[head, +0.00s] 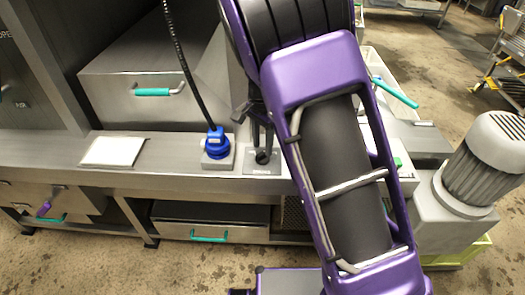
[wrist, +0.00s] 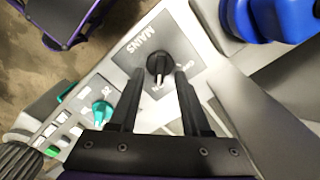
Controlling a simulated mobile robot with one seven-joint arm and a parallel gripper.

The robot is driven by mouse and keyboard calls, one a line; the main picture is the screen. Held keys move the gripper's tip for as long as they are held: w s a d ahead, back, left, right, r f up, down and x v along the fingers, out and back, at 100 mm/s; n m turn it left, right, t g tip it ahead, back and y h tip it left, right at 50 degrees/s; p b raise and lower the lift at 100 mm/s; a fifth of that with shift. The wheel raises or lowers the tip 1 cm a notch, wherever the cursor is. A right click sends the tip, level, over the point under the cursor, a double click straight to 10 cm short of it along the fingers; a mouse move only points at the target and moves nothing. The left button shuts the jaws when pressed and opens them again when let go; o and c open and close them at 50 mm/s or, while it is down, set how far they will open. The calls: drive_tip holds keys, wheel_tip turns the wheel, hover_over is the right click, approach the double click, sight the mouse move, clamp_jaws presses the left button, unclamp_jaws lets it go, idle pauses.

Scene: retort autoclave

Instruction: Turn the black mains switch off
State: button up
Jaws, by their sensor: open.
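The black mains switch (wrist: 159,64) is a round knob on a grey plate marked MAINS in the wrist view. In the head view the switch (head: 262,157) sits on the grey ledge, just right of the blue plug. My gripper (wrist: 159,74) is open, with one black finger on each side of the switch's near edge. In the head view my gripper (head: 262,147) points down at the switch from above. I cannot tell whether the fingers touch the knob. The markings beside the knob are partly hidden by the fingers.
A blue plug (head: 217,141) with a black cable stands left of the switch. A teal knob (wrist: 102,111) and small buttons sit on the panel beside my gripper. A white sheet (head: 113,151) lies on the ledge. A grey motor (head: 485,160) stands at right.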

sight(263, 156)
drive_tip(key=shift+f, duration=1.15)
clamp_jaws()
